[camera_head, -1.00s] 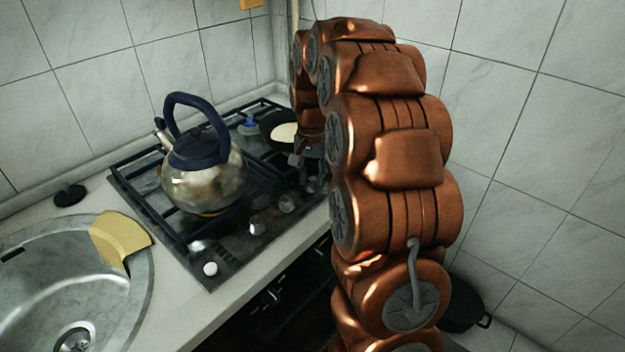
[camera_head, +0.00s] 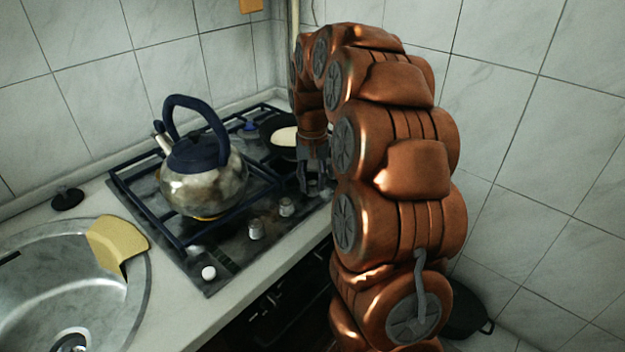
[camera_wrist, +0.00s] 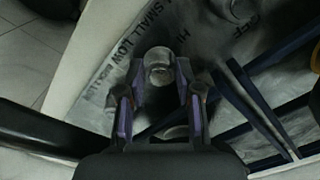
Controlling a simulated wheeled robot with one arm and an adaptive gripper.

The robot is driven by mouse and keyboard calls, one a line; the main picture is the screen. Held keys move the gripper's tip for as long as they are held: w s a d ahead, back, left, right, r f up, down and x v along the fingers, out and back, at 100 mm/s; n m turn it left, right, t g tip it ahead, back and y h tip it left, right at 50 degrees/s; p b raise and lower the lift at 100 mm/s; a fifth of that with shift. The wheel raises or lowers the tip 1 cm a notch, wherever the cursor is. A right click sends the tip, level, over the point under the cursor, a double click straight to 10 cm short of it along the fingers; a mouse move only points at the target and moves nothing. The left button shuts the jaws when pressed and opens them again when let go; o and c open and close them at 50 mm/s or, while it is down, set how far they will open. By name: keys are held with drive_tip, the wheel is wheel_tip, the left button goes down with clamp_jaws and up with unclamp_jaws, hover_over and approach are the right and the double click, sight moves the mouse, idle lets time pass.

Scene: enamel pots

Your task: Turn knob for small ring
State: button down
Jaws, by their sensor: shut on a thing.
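The hob (camera_head: 225,262) has a row of metal knobs along its front edge. My gripper (camera_head: 317,188) points down at the right end of this row. In the wrist view, my gripper (camera_wrist: 160,72) is shut on a round metal knob (camera_wrist: 158,62), one fingertip on each side. Printed words, including "SMALL", "LOW" and "HIGH", show on the panel beside it. In the head view, my fingers mostly hide this knob. Two more knobs, a middle one (camera_head: 286,206) and a left one (camera_head: 256,229), stand free to its left.
A steel kettle (camera_head: 205,185) with a blue handle stands on the grate. A dark pan (camera_head: 272,128) with pale contents is behind my gripper. A white button (camera_head: 209,273) is at the hob's front corner. A sink (camera_head: 55,290) with a yellow cloth (camera_head: 117,238) is at left.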

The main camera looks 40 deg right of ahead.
sight(312, 182)
drive_tip(key=c, duration=0.8)
unclamp_jaws()
drive_tip(key=shift+o, duration=0.2)
wheel_tip(312, 182, up, 12)
idle(0.6)
drive_tip(key=s+a+n+g+p, duration=0.1)
drive_tip(key=s+a+n+p, duration=0.5)
drive_tip(key=s+a, duration=1.4)
drive_tip(key=s+f+p, duration=0.3)
drive_tip(key=s, duration=0.7)
drive_tip(key=shift+s+a+f+g, duration=0.3)
drive_tip(key=shift+a+f+g, duration=0.05)
drive_tip(key=shift+a+g, duration=0.1)
